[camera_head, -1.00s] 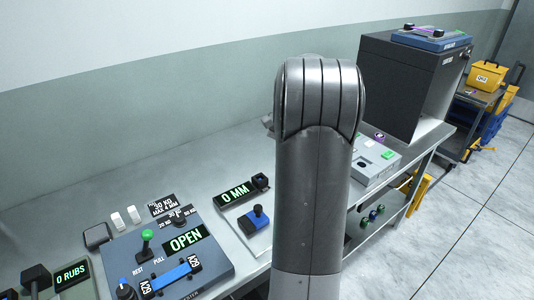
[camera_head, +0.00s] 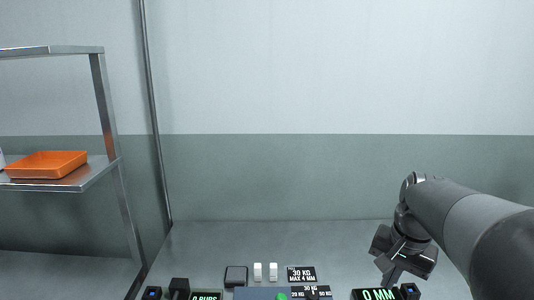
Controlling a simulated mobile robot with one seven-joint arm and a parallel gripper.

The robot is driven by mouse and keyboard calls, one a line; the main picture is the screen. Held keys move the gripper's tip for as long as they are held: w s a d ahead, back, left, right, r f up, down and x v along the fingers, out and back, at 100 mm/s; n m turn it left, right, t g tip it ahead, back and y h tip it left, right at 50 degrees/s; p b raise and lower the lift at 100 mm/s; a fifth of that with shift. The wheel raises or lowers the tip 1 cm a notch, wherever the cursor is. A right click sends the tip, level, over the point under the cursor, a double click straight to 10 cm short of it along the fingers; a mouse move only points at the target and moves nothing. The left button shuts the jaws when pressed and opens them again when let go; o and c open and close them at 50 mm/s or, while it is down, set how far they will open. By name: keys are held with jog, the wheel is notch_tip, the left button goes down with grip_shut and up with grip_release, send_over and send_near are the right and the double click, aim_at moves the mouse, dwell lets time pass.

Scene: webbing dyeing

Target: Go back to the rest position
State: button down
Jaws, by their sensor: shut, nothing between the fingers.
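My gripper (camera_head: 388,281) is at the lower right of the head view, above the steel bench (camera_head: 205,245). It points downward, its fingers are shut, and I see nothing held. My arm reaches in from the right edge. The green "0 MM" display (camera_head: 377,295) shows just below the fingertips at the picture's bottom edge; I cannot tell how far above it the fingers are.
An orange tray (camera_head: 47,164) sits on a steel shelf (camera_head: 92,175) at left. The bench's back is clear.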

jog(key=s+a+n+t, duration=0.4)
jog(key=s+a+n, duration=0.3)
jog(key=s+a, duration=0.3)
jog(key=shift+s+f+h, duration=0.3)
jog(key=shift+s+f, duration=0.1)
jog(key=shift+s, duration=0.05)
jog(key=shift+a, duration=0.1)
